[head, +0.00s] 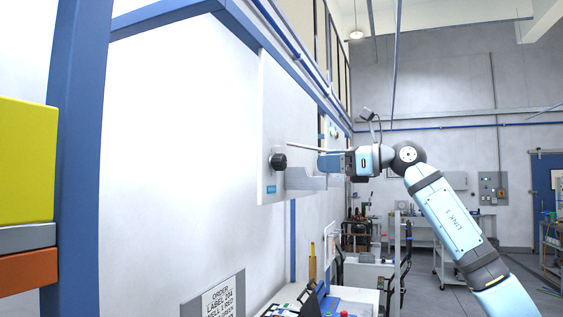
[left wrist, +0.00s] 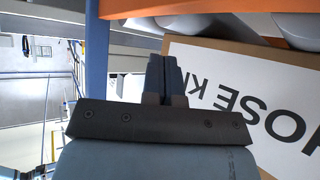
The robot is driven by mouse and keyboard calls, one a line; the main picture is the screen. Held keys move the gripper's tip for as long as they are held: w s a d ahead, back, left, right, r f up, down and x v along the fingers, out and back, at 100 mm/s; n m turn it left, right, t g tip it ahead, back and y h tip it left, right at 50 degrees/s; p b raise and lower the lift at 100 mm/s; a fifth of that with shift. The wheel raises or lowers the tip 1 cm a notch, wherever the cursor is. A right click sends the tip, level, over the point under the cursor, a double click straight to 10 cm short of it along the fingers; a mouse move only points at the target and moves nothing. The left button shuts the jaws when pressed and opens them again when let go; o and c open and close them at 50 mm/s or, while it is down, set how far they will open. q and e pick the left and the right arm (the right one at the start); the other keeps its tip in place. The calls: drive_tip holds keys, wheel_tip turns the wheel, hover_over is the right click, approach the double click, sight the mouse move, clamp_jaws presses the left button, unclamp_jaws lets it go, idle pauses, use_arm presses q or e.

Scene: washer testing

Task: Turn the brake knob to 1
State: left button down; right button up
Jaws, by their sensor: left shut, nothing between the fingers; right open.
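A black round knob (head: 278,161) sticks out of a pale grey panel (head: 272,110) on the left wall; I take it for the brake knob. Its pointer and any numbers are too small to read. My right gripper (head: 318,163) comes in from the right, level with the knob. It is open and empty, with a visible gap between its front and the knob. My left gripper (left wrist: 164,78) shows only in the left wrist view. Its fingers are together with nothing between them, in front of a cardboard box.
The cardboard box (left wrist: 245,90) has a white label reading "HOSE K", partly hidden. A grey bracket (head: 305,180) is below and right of the knob. A blue post (head: 80,150) and stacked coloured boxes (head: 25,160) stand at far left. A cluttered bench (head: 350,300) is below.

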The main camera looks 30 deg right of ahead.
sight(285, 162)
use_arm(q)
drive_tip(key=r+p, duration=0.2)
drive_tip(key=shift+a+r+p, duration=0.25)
drive_tip(key=shift+r+p, duration=0.05)
drive_tip(key=shift+p, duration=0.05)
use_arm(e)
drive_tip(key=x, duration=1)
drive_tip(key=shift+a+r, duration=0.1)
use_arm(q)
drive_tip(key=shift+a+r, duration=0.1)
use_arm(e)
drive_tip(key=shift+w+a, duration=0.4)
drive_tip(key=shift+w, duration=0.1)
drive_tip(key=c, duration=0.9)
